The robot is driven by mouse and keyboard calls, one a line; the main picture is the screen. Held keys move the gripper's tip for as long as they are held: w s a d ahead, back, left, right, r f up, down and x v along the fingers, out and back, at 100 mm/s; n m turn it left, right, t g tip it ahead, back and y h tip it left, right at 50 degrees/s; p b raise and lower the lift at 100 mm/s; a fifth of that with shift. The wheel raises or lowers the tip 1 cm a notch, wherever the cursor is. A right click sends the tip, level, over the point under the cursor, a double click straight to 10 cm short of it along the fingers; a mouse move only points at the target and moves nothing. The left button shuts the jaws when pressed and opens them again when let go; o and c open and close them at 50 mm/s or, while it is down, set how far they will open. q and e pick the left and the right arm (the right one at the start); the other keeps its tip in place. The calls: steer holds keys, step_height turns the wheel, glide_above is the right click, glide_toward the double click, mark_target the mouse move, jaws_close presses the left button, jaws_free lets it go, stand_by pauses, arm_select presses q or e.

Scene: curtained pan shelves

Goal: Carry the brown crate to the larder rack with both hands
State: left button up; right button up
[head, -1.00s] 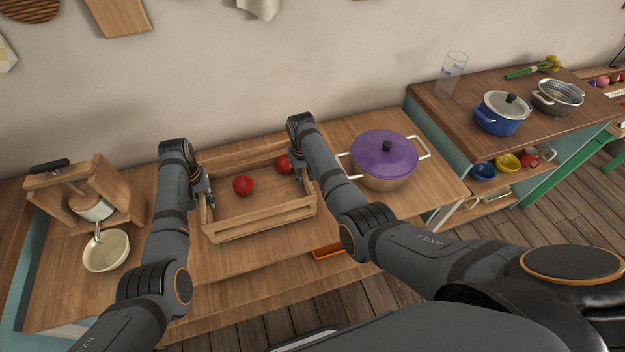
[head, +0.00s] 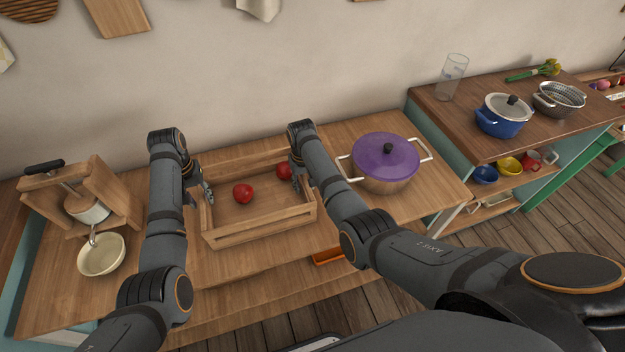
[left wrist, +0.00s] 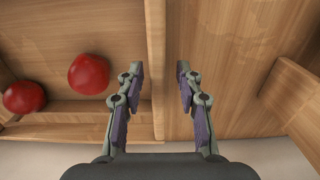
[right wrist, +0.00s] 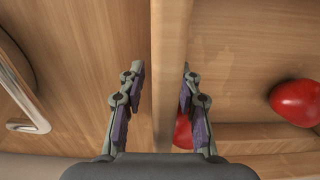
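The brown crate (head: 262,226) is an open slatted wooden box standing on the wooden counter, with two red tomato-like items (head: 243,193) inside. My left gripper (head: 205,192) is at the crate's left wall. In the left wrist view its fingers (left wrist: 161,85) are apart, with the wall's top edge (left wrist: 155,60) between them, nearer one finger. My right gripper (head: 297,176) is at the crate's right wall. In the right wrist view its fingers (right wrist: 162,85) are apart, on either side of the wall's top edge (right wrist: 170,50). No larder rack can be made out for sure.
A purple-lidded pot (head: 386,160) stands close right of the crate. A wooden press (head: 82,200) and a cream bowl (head: 101,254) stand to the left. A farther counter (head: 440,110) holds a blue pot (head: 503,116), a colander (head: 558,98) and a glass (head: 452,78).

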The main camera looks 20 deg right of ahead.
arm_select(q)
step_height(320, 180, up, 7)
arm_select(e)
step_height(320, 180, up, 12)
steer(key=shift+r, duration=0.1)
stand_by(0.5)
arm_select(q)
steer(key=shift+f, duration=0.1)
